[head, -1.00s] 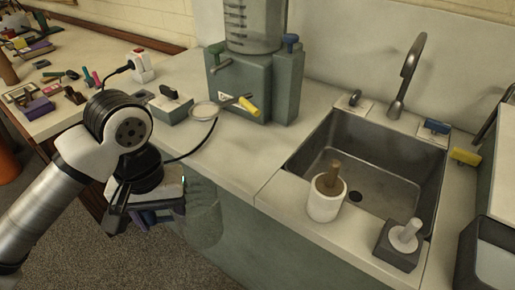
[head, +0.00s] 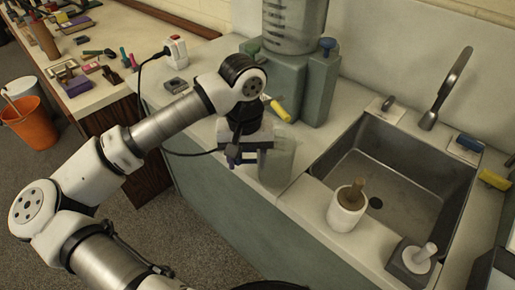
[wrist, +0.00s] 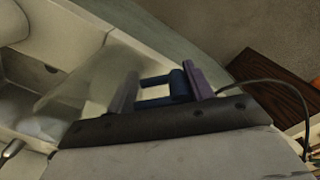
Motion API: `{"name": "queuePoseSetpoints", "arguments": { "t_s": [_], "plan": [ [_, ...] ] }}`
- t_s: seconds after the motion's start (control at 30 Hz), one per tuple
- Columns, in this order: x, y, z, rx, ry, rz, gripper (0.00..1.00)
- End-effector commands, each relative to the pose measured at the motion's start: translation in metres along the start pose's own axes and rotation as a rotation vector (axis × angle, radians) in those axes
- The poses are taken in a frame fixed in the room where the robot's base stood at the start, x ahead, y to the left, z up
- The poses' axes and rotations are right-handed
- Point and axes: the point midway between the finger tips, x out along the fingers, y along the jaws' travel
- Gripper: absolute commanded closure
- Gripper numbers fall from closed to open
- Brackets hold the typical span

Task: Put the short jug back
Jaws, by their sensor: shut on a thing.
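The short jug (head: 277,164) is clear and see-through, with a blue handle. In the head view it is at the counter's front edge, between the dispenser tank and the sink. My gripper (head: 240,158) is shut on its handle, left of the jug's body. In the wrist view my gripper (wrist: 160,88) has its purple fingers on either side of the blue handle (wrist: 178,84), and the clear body (wrist: 92,82) extends to the left. The jug looks roughly upright in the head view. I cannot tell whether its base touches the counter.
The grey-green dispenser (head: 302,85) with a yellow-handled tool (head: 280,111) stands behind the jug. The sink (head: 385,175) is to the right, with a white pot (head: 346,212) holding a brown handle at its front rim. A black cable (head: 190,154) runs along the counter's left part.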

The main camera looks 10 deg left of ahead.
Motion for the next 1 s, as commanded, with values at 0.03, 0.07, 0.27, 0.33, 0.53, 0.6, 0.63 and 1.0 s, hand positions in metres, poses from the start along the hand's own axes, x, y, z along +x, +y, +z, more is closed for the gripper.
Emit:
{"name": "queuePoseSetpoints", "arguments": {
  "t_s": [0.03, 0.07, 0.27, 0.33, 0.53, 0.6, 0.63, 1.0],
  "plan": [
    [-0.001, 0.003, -0.003, 0.001, 0.000, 0.001, 1.00],
    [-0.002, 0.005, -0.005, 0.001, 0.000, 0.001, 1.00],
    [-0.002, 0.028, -0.026, 0.002, -0.002, 0.002, 1.00],
    [0.008, 0.025, -0.025, 0.000, -0.002, 0.002, 1.00],
    [0.016, 0.025, -0.025, 0.000, 0.001, 0.000, 1.00],
    [0.016, 0.025, -0.025, 0.000, 0.001, 0.000, 1.00],
    [0.016, 0.025, -0.025, 0.000, 0.001, 0.000, 1.00],
    [0.018, 0.025, -0.025, 0.000, 0.000, 0.000, 0.30]
  ]
}}
